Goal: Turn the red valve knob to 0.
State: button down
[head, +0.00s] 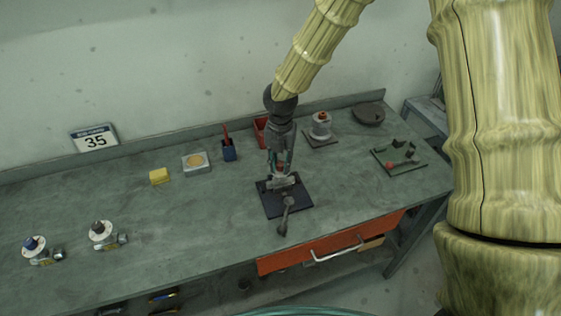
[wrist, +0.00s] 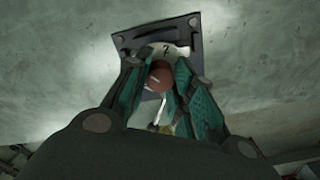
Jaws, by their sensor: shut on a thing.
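The red valve knob (wrist: 161,74) sits between my fingertips in the wrist view, with a pale mark on its face. My gripper (wrist: 158,80) is shut on the knob, a teal-padded finger on each side. In the head view my gripper (head: 280,165) points down at the valve, and the fingers hide most of the knob. The valve stands on a dark square plate (head: 270,205) on the bench. A grey lever or pipe part (head: 287,212) reaches toward the front. I cannot read any scale or number on the knob.
An orange drawer (head: 325,243) is under the front edge.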

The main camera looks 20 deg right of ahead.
jog(key=shift+m, duration=0.3)
